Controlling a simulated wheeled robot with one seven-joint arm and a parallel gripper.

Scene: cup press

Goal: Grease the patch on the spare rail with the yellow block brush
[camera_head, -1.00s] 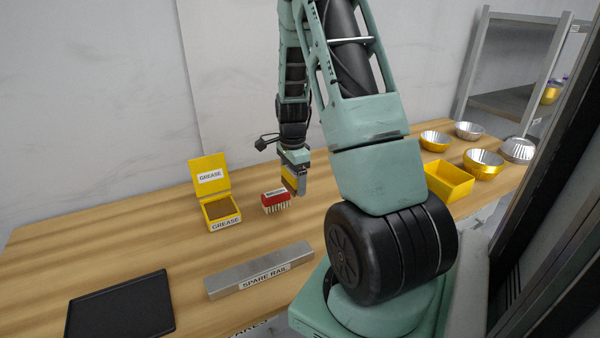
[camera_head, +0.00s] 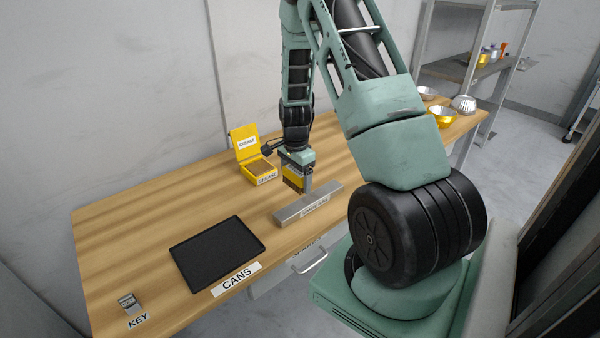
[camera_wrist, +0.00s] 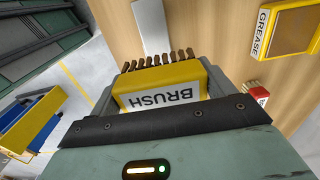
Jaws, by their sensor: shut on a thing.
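My gripper (camera_head: 308,183) is shut on the yellow block brush (camera_head: 291,179). In the wrist view the brush (camera_wrist: 165,90) shows its BRUSH label upside down, with a row of dark brown bristles pointing away from the jaws. The brush hangs bristles down at the back left side of the grey spare rail (camera_head: 300,209). I cannot tell whether the bristles touch it. The rail (camera_wrist: 152,25) also shows beyond the bristles in the wrist view. I cannot make out the patch. The open yellow grease box (camera_head: 258,172) stands behind and left; it is also in the wrist view (camera_wrist: 284,28).
A red brush (camera_wrist: 257,97) lies beside the grease box in the wrist view. A black tray (camera_head: 217,252) marked CANS lies front left, and a small grey item (camera_head: 129,302) by the KEY label. Bowls (camera_head: 443,117) stand at the far right.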

